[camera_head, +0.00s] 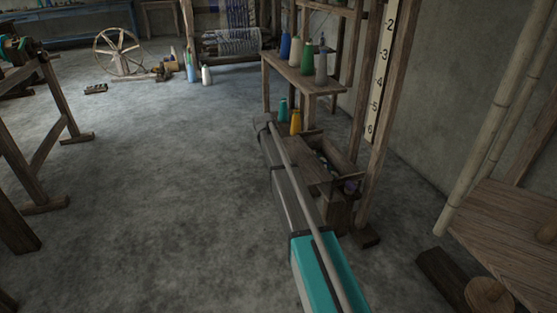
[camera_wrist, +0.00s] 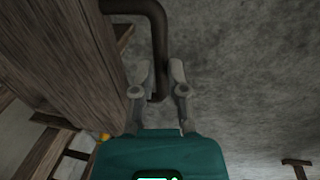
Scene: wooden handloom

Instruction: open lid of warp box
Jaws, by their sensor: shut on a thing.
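In the wrist view my gripper (camera_wrist: 160,78) is closed around a dark, bent bar-like handle (camera_wrist: 157,35), with one finger on each side of it. The handle runs up and bends left towards a weathered wooden panel (camera_wrist: 75,75). In the head view a low wooden box (camera_head: 338,206) stands beside the shelf post, its right part open with small things inside. A flat board (camera_head: 300,158) lies at its left. My arm passes in front of it and my gripper is hidden there. I cannot tell whether the lid is raised.
A small shelf (camera_head: 300,76) with several thread cones stands behind the box. A yellow cone (camera_head: 295,122) sits close to my arm. A wooden post with a numbered strip (camera_head: 381,75) rises at the right. The grey floor (camera_head: 150,190) at left is largely clear.

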